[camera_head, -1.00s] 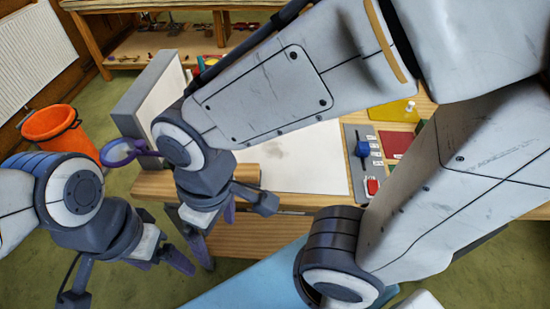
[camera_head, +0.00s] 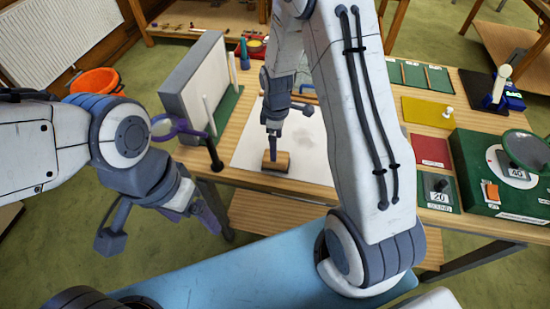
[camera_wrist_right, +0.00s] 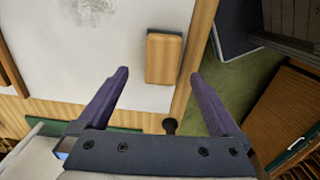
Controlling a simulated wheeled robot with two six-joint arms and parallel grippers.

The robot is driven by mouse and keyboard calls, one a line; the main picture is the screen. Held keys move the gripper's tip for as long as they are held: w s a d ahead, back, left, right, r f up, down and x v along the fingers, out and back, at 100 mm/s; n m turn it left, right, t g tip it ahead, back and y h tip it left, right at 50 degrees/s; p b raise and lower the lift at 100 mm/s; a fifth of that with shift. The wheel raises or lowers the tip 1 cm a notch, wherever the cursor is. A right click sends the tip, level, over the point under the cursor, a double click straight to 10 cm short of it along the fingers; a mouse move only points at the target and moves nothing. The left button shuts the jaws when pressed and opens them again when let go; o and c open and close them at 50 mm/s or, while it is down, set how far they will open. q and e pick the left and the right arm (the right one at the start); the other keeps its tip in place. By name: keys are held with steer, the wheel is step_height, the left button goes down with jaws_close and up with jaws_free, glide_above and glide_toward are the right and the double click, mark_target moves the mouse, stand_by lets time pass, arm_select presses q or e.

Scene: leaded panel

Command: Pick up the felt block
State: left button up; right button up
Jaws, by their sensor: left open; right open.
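The felt block (camera_head: 277,161), a small tan-brown block with a darker side, lies on the white sheet (camera_head: 305,172) near the table's front edge. It also shows in the right wrist view (camera_wrist_right: 165,58), between and beyond the open fingers. My right gripper (camera_head: 273,138) points down just above the block in the head view, open and empty. Its two purple fingers (camera_wrist_right: 160,74) are spread wider than the block; I cannot tell the exact gap to it. My left gripper (camera_head: 200,212) is open and empty, off the table's left front corner.
A grey upright panel (camera_head: 192,78) stands left on the table, with a purple-rimmed magnifier (camera_head: 178,128) at the corner. To the right are a yellow sheet (camera_head: 425,112), a red square (camera_head: 430,150) and a green machine (camera_head: 490,165). An orange bucket (camera_head: 95,82) stands on the floor.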

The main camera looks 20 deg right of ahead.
steer(key=shift+f, duration=0.85)
steer(key=f+p, duration=0.1)
steer(key=f, duration=0.1)
steer(key=f+p, duration=0.1)
steer(key=f, duration=0.1)
steer(key=shift+s+a+p, duration=0.1)
steer(key=shift+s+p, duration=0.1)
steer(key=shift+p, duration=0.15)
steer(key=shift+f, duration=0.75)
steer(key=shift+c, duration=0.3)
steer(key=c, duration=1.4)
steer(key=shift+w+r, duration=0.1)
steer(key=shift+r, duration=0.05)
